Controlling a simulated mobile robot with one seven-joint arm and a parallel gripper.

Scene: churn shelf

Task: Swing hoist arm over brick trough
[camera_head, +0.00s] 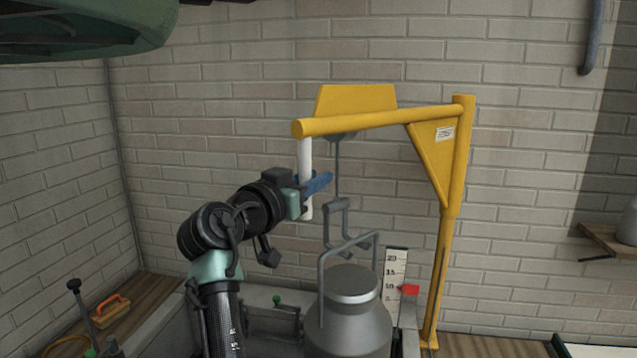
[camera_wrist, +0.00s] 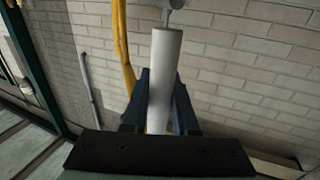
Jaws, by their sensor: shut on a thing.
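The yellow hoist arm (camera_head: 385,119) reaches left from its upright post (camera_head: 461,150), with a yellow plate and a brace on it. A white vertical handle (camera_head: 306,150) hangs from its left end. My gripper (camera_head: 318,184) is shut on this handle with its blue fingers; the wrist view shows the handle (camera_wrist: 164,70) between the fingers (camera_wrist: 160,95). A thin rod with a hook (camera_head: 338,208) hangs from the arm above a grey lidded churn (camera_head: 350,325) with a bail handle. Whether hook and bail touch is unclear. A grey trough (camera_head: 258,293) lies around the churn, partly hidden.
A scale board (camera_head: 396,268) with a red marker (camera_head: 409,290) stands right of the churn. An orange-handled float (camera_head: 110,310) lies on a wooden ledge at left. A wooden shelf (camera_head: 605,243) is at far right. Brick walls close off the back and left.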

